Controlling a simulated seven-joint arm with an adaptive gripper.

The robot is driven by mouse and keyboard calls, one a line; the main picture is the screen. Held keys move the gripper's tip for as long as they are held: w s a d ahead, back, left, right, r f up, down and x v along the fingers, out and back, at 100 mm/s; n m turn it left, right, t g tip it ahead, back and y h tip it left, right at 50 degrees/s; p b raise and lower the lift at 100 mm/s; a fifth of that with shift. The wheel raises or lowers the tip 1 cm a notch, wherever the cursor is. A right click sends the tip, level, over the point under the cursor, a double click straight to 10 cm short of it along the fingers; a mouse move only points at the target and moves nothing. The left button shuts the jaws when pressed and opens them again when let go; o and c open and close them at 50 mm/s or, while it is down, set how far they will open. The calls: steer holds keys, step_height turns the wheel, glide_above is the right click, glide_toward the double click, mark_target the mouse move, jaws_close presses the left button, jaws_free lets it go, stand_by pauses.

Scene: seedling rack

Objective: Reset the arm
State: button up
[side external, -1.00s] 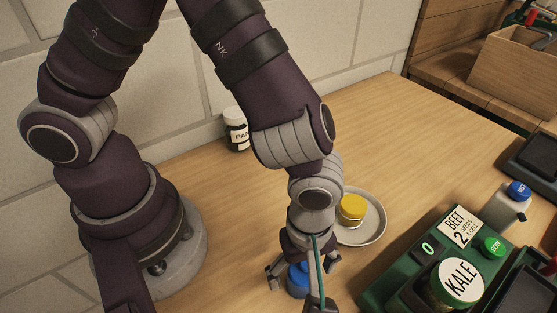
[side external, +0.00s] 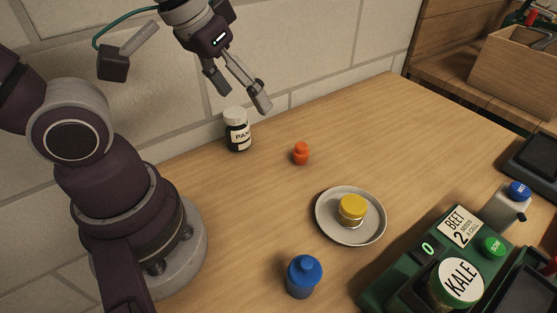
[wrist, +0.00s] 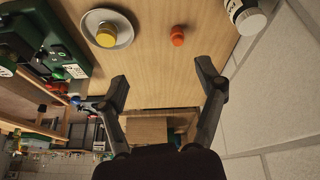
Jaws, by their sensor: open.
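My gripper (side external: 238,88) is raised high above the back of the table, near the wall. Its two fingers are spread apart with nothing between them. In the wrist view the open fingers (wrist: 166,88) also show empty, with bare table edge and a wooden box beyond. A blue lidded jar (side external: 304,276) stands alone at the table's front. A yellow-lidded jar (side external: 351,210) stands on a grey saucer (side external: 376,229). A small orange-red piece (side external: 301,153) stands on the bare table behind the saucer.
A dark jar with a white label and white lid (side external: 237,130) stands by the wall, below my gripper. A green machine (side external: 397,283) with KALE and BEET labels is at the front right. A wooden crate (side external: 513,72) is at the back right.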

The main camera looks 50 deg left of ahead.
steer(key=shift+s+a+r+m+t, duration=0.1)
steer(key=shift+s+a+m+t, duration=0.15)
steer(key=shift+a+m, duration=0.25)
steer(key=shift+s+a+r+m+t, duration=0.15)
steer(key=shift+s+a+m, duration=0.15)
steer(key=shift+m, duration=0.4)
steer(key=shift+w, duration=0.1)
